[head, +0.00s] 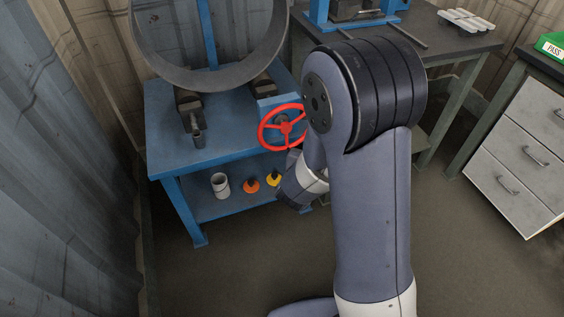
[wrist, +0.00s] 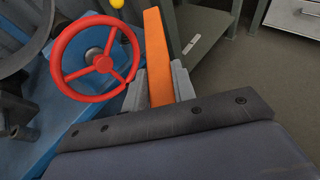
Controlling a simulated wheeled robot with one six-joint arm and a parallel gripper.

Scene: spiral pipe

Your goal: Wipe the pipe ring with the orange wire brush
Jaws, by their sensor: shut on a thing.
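The pipe ring (head: 208,80) is a large grey ring standing upright on the blue bench at the upper left of the head view. Part of a dark grey curved rim, probably the same ring, shows at the left edge of the wrist view (wrist: 14,55). My gripper (wrist: 158,88) is shut on the orange wire brush (wrist: 157,55), whose flat orange body sticks up between the grey fingers in the wrist view. The brush's bristles cannot be made out. In the head view my arm hides the fingers and the brush. The brush is apart from the ring.
A red handwheel (head: 285,127) sits on the front of the blue bench (head: 165,150), close to my gripper; it also shows in the wrist view (wrist: 98,64). A white cup (head: 220,186) stands on the lower shelf. A corrugated wall (head: 70,150) is at left. Grey drawers (head: 510,150) stand right.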

